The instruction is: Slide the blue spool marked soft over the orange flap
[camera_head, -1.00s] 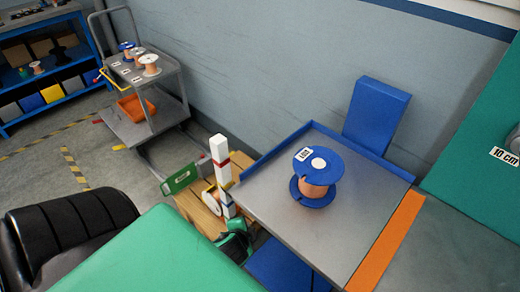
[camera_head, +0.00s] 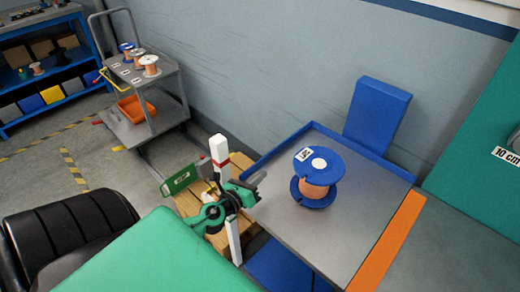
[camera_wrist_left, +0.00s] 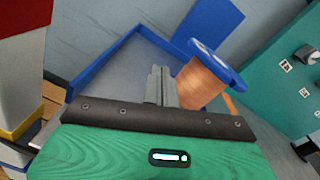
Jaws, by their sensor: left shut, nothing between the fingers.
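The blue spool (camera_head: 317,176), wound with copper-coloured wire and carrying a small white label, stands upright on a grey metal tray table (camera_head: 345,225). The label's text is too small to read. The orange flap (camera_head: 388,240) runs along the table's right edge, right of the spool. My left gripper (camera_head: 257,180) is shut and empty, left of the spool and apart from it. In the left wrist view its closed fingers (camera_wrist_left: 158,86) point toward the tray, with the spool (camera_wrist_left: 203,80) just right of them. My right gripper is not in view.
A blue rim (camera_head: 345,143) borders the tray's back and left sides. A white post with a red band (camera_head: 220,150) stands close beside my left arm. A trolley with spools (camera_head: 145,90) stands at the back left.

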